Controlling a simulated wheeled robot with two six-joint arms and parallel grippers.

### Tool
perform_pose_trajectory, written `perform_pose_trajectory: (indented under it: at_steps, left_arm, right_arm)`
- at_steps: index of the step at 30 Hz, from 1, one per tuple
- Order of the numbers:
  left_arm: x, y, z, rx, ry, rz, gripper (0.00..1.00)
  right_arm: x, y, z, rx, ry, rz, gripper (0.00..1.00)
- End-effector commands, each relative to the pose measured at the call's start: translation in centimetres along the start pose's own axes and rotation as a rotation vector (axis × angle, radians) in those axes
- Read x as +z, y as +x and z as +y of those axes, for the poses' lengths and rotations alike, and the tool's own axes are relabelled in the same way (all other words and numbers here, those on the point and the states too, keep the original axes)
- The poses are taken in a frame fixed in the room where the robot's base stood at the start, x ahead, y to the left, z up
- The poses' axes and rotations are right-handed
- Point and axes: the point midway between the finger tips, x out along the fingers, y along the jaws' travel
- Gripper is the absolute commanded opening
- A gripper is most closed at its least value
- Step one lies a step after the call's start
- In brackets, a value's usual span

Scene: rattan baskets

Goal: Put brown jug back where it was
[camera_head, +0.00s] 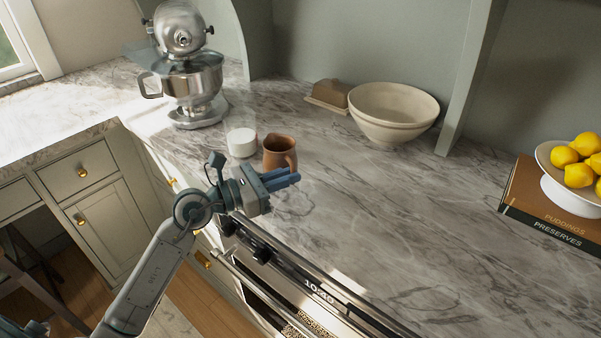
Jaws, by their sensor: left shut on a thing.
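The brown jug (274,151) is upright at the counter's front part, right of a glass of white contents. Its handle side faces toward me and to the right. My left gripper (290,178) reaches in from the lower left, with its blue fingers at the jug's near side, by the handle. It is shut on the jug. The fingers hide the contact and the jug's lowest part, so I cannot tell whether its base touches the counter. My right gripper is not in view.
The glass (241,141) stands close left of the jug. A stand mixer (192,75) is behind at left. A cream bowl (393,108) and a brown butter dish (331,94) stand at the back. Books (533,205) under a lemon stand are at right. The marble counter (400,210) between is clear.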

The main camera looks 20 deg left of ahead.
Motion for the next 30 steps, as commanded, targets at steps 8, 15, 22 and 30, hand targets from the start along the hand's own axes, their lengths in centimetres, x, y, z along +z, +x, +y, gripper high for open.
perform_pose_trajectory:
  at_steps: [8, 15, 22, 30]
  left_arm:
    - [-0.2, 4.2, 2.6, 0.0, 0.0, -0.004, 0.0]
    - [-1.6, 5.4, 3.2, -0.002, -0.005, 0.001, 0.0]
    - [-4.0, 5.3, 3.2, -0.001, 0.0, -0.002, 0.0]
    - [-4.1, 5.3, 3.2, -0.001, 0.002, -0.002, 0.0]
  right_arm:
    - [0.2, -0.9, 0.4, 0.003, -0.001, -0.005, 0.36]
    - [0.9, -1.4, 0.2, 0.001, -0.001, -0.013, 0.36]
    - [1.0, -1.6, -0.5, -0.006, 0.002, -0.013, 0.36]
    - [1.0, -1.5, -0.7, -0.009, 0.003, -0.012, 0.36]
